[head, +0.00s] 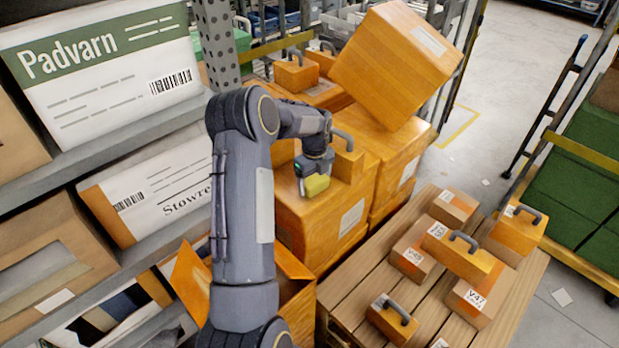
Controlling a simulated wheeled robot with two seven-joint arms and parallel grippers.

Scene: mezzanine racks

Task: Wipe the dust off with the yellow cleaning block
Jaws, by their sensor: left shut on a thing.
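The yellow cleaning block (317,186) shows at the middle of the head view, at the end of my left arm. My left gripper (310,175) is shut on it and points downward. The block is at the near part of the top of a large orange box (291,208). I cannot tell whether it touches that top. I cannot make out any dust clearly; the gripper and arm hide part of the surface. My right gripper is not in view.
A handled orange case (347,160) stands just right of my gripper. A tilted orange box (395,62) leans behind it. A wooden pallet (345,294) with small boxes and cases lies at right. A shelf rack (150,235) fills the left. Floor (515,95) is clear at upper right.

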